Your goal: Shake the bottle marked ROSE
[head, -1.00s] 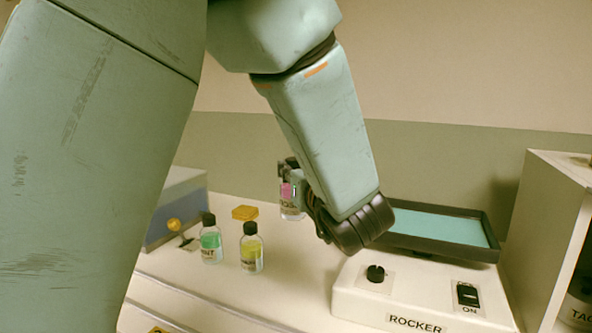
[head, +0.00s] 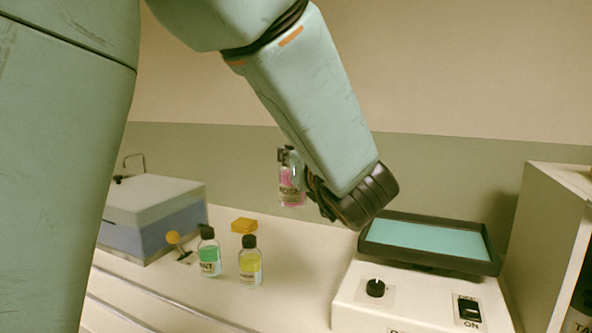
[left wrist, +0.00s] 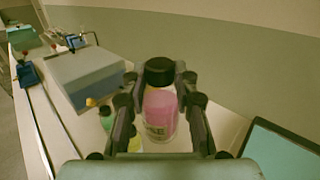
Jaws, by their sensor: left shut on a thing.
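The ROSE bottle (head: 291,190) is clear with pink liquid and a dark cap. It is upright and held above the counter in my left gripper (head: 297,178). In the left wrist view the bottle (left wrist: 160,112) stands between the fingers of my left gripper (left wrist: 159,100), which is shut on it. The rocker (head: 400,305) is a white box with a knob and a switch by the word ON. Its dark-rimmed tray with a teal mat (head: 425,240) lies to the right of my gripper. My right gripper is not in view.
A green-liquid bottle (head: 209,254) and a yellow-liquid bottle (head: 250,263) stand on the counter, left of the rocker. A yellow block (head: 244,225) lies behind them. A grey-and-blue box (head: 155,215) stands at the left. A white shelf unit (head: 556,230) bounds the right side.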

